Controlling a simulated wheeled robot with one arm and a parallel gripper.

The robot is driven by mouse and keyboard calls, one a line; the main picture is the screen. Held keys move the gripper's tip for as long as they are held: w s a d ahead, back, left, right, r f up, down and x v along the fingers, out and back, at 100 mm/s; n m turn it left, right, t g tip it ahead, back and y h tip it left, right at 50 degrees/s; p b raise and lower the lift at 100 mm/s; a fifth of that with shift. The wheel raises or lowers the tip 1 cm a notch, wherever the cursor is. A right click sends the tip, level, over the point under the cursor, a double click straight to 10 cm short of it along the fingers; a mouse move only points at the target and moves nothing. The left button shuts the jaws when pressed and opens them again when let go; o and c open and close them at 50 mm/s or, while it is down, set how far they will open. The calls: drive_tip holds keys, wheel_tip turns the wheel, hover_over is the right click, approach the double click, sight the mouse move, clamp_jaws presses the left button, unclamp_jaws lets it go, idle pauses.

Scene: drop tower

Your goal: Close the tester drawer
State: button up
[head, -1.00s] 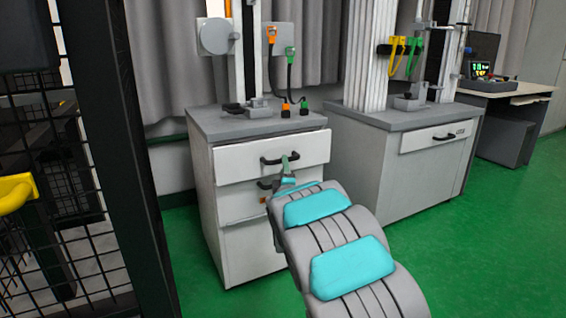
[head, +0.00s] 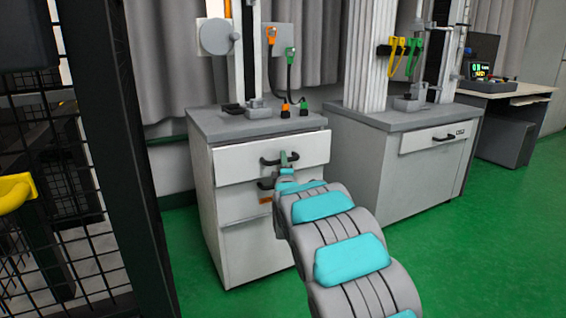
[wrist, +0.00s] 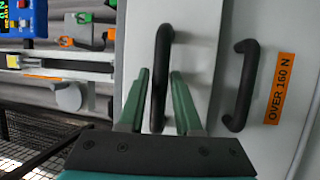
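The top drawer (head: 235,163) of the left tester cabinet has a white front and a black bar handle (head: 268,160). Its front stands out a little from the drawer front below. In the wrist view, this handle (wrist: 162,70) lies between the green fingers of my gripper (wrist: 161,88), with gaps showing at both sides. My gripper is open. In the head view, my gripper (head: 288,160) is at the top drawer's handle, partly hidden by my arm. Whether a finger touches the drawer front cannot be told.
A lower drawer (head: 238,203) has its own black handle (wrist: 240,85) and an orange label (wrist: 280,88) reading "OVER 160 N". A second tester cabinet (head: 370,170) stands to the right. A dark mesh fence (head: 125,150) is at left. Green floor (head: 460,250) is clear at right.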

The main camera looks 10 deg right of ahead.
clamp_jaws()
drive_tip(key=shift+f, duration=0.1)
idle(0.9)
